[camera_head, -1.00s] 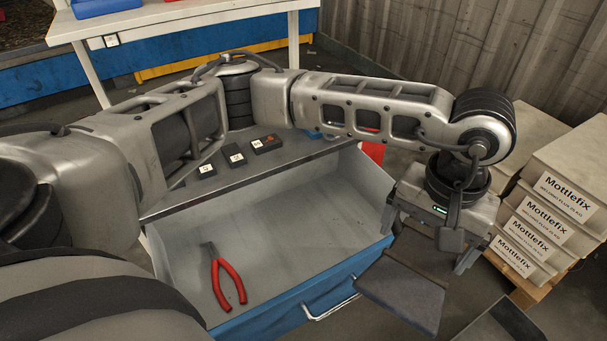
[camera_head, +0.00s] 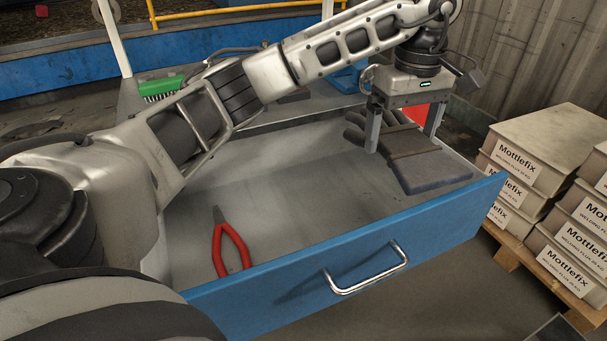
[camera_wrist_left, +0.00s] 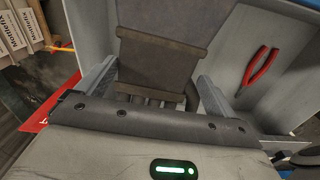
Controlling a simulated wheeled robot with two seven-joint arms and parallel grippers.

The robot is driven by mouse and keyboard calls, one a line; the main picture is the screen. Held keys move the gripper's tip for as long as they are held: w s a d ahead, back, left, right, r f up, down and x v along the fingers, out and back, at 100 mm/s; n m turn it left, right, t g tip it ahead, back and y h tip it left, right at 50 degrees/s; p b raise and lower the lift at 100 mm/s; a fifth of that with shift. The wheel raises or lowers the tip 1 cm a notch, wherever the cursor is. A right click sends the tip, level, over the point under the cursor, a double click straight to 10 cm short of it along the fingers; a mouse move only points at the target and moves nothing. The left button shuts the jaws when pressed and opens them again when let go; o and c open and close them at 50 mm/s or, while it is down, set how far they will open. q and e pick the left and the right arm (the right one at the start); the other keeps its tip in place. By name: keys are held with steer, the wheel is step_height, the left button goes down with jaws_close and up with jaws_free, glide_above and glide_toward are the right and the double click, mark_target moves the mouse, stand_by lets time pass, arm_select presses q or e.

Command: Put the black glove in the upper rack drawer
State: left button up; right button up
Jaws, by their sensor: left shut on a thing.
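The black glove (camera_head: 425,170), dark grey with a wide flat cuff, is over the right part of the open drawer (camera_head: 345,262), inside its walls in the head view. I cannot tell whether it touches the drawer floor. My left gripper (camera_head: 402,142) is shut on the glove, one finger on each side of it. In the left wrist view, the glove (camera_wrist_left: 160,62) lies between the fingers, cuff pointing away, with the fingers of the glove partly hidden under the gripper. My right gripper is not in view.
Red-handled pliers (camera_head: 230,248) lie in the left part of the drawer. A silver handle (camera_head: 366,270) is on its blue front. A green brush (camera_head: 160,87) sits on the rack top behind. Stacked Mottlefix boxes (camera_head: 545,150) stand at the right.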

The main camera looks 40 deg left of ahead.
arm_select(q)
steer(key=shift+w+a+f+n+b, duration=0.1)
steer(key=shift+a+f+n+b, duration=0.15)
steer(key=shift+a+f, duration=0.25)
steer(key=shift+a+f+n+b, duration=0.1)
steer(key=shift+a+f+n, duration=0.15)
steer(key=shift+a, duration=0.45)
step_height(320, 180, down, 6)
steer(key=s+a, duration=0.2)
steer(key=s, duration=0.1)
steer(key=b, duration=0.1)
glide_above(356, 214)
step_height(356, 214, down, 5)
steer(key=shift+f, duration=0.1)
step_height(356, 214, down, 4)
steer(key=shift+r+b, duration=0.2)
steer(key=shift+b, duration=0.35)
steer(key=shift+w+f, duration=0.1)
steer(key=shift+f, duration=0.15)
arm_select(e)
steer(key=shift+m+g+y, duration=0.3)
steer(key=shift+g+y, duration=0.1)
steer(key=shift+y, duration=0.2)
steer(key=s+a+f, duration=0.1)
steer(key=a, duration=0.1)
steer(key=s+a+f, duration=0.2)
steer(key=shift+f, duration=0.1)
